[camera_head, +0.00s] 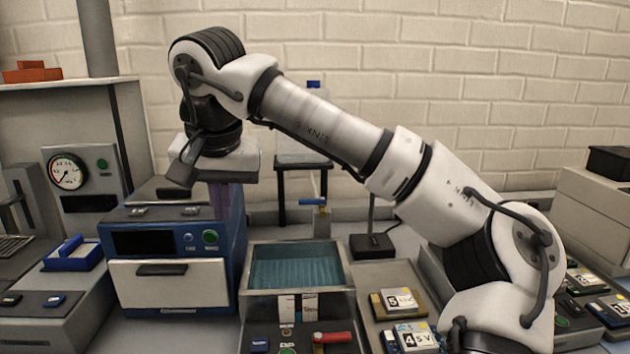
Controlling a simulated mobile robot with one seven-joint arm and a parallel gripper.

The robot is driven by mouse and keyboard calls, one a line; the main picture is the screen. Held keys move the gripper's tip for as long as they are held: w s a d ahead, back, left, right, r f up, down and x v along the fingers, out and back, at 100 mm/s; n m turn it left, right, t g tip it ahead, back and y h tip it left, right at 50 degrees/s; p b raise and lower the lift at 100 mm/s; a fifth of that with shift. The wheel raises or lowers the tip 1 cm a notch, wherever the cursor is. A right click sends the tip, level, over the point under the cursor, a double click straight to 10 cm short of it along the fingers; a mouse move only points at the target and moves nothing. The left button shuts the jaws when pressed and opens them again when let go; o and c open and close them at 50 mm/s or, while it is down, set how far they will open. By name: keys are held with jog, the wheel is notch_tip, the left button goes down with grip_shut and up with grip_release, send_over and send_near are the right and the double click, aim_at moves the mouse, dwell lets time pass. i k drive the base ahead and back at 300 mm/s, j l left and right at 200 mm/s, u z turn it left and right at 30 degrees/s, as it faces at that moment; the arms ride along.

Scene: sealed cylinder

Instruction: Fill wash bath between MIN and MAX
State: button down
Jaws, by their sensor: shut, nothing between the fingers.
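The wash bath (347,277) is an open metal-rimmed tank at the lower centre, with teal liquid or a teal interior inside. White labels (288,306) are on its front; I cannot read MIN or MAX marks or the level. A brass tap with a blue handle (318,203) stands behind the bath's back edge. A clear container with a blue cap (313,86) sits on a dark stand behind it, partly hidden by my arm. My gripper (230,205) points down above the blue machine, left of and apart from the bath; it is shut and empty, its fingertips hard to make out.
The blue machine (165,285) with a white drawer front stands left of the bath. A red lever (332,338) is on the panel before the bath. Cards marked 5 (398,300) and 45 (412,340) lie right. A gauge (66,171) is far left. My arm spans the right side.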

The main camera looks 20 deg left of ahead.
aim_at(312, 202)
jog(key=i, duration=0.9)
